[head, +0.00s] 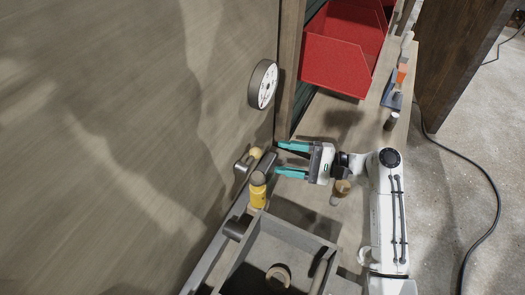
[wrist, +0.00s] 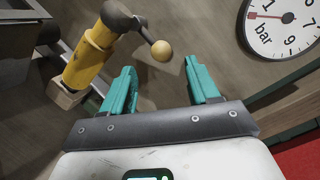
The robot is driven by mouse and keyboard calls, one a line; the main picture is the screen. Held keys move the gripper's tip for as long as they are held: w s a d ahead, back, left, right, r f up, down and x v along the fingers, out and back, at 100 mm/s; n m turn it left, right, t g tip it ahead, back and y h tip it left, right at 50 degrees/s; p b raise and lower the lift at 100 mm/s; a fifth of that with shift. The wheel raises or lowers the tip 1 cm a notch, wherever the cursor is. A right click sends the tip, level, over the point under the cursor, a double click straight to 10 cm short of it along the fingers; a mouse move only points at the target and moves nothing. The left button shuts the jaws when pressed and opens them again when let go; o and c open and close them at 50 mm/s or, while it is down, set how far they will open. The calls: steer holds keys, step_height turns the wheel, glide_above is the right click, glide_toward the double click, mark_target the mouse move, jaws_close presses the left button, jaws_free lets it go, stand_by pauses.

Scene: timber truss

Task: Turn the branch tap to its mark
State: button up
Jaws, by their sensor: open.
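The branch tap has a yellow body (head: 258,196), a dark cap and a short dark lever ending in a yellow ball knob (head: 256,153). The wrist view shows its yellow body (wrist: 88,58) at upper left and its ball knob (wrist: 161,50) at centre. My gripper (head: 277,158) is open with teal fingers, pointing left at the knob. In the wrist view the gripper (wrist: 160,70) is empty; the knob appears just beyond the fingertips, between their lines. I see no gap closed on it. I cannot make out the tap's mark.
A round bar gauge (head: 263,84) with a red needle sits on the wooden wall, also upper right in the wrist view (wrist: 284,24). A red bin (head: 343,50) stands above right. A grey open tray (head: 262,242) lies below the tap. Small items line the bench's right edge.

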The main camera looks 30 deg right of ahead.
mark_target(250, 160)
steer(key=p+x, duration=0.1)
steer(key=x, duration=0.5)
jaws_close()
stand_by(0.6)
